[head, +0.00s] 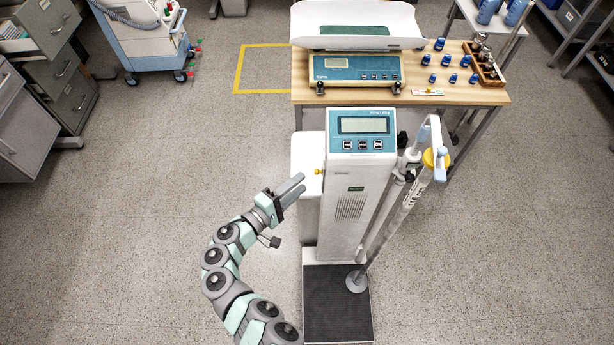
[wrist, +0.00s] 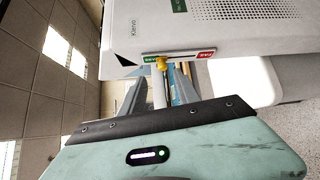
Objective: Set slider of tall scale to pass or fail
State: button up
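The tall scale (head: 345,200) stands upright in the middle of the head view, with a blue display panel on top and a black foot plate below. Its slider knob (head: 318,171) is small and yellow on the column's left side. In the wrist view the yellow knob (wrist: 162,63) sits left of the middle of a strip (wrist: 186,54) with a green end at left and a red end at right. My gripper (head: 302,183) is open and empty, left of the column. In the wrist view its fingers point at the strip, with the knob between their tips; contact cannot be told.
A wooden table (head: 465,97) behind holds a baby scale (head: 357,70), several blue bottles (head: 440,44) and a small strip (head: 428,92). A pole stand (head: 400,210) is right of the tall scale. Drawers (head: 50,60) and a cart (head: 145,40) stand far left. Floor at left is clear.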

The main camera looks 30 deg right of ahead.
jog(key=v, duration=0.5)
jog(key=shift+s+a, duration=0.15)
jog(key=shift+a, duration=0.15)
jog(key=shift+f, duration=0.1)
